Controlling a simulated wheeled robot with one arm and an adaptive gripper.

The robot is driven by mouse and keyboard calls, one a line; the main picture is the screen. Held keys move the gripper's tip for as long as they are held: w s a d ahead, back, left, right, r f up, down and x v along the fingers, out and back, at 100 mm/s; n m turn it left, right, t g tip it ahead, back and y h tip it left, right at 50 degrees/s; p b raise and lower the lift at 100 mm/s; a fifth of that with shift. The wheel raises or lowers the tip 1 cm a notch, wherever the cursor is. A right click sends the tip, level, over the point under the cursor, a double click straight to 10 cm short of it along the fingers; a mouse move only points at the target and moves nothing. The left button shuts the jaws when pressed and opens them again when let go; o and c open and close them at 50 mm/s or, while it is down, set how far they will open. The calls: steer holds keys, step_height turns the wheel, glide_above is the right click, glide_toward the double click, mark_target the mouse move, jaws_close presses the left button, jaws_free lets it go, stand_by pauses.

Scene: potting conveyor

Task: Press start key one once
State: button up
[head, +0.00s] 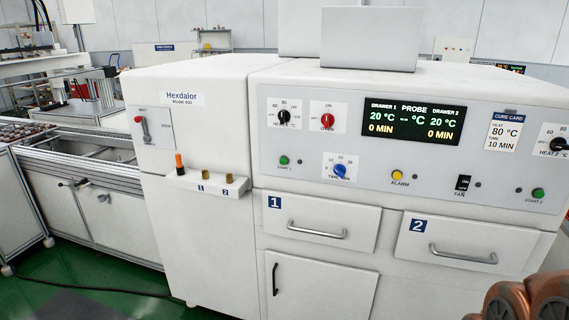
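The green start key one (284,160), labelled START 1, is on the left of the white oven's sloped control panel (377,200). It sits below the HEAT 1 dial (283,117), with a small dark lamp beside it. A second green key (538,194), labelled START 2, is at the panel's far right. The display (413,122) reads 20 °C and 0 MIN for both drawers and "--" for the probe. Copper-coloured rounded parts at the bottom right look like my arm, well away from start key one. My gripper's fingers are not in view.
The blue time knob (340,170), red oven knob (327,121), yellow alarm button (397,175) and black fan switch (462,183) share the panel. A small ledge (206,184) juts out at left.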

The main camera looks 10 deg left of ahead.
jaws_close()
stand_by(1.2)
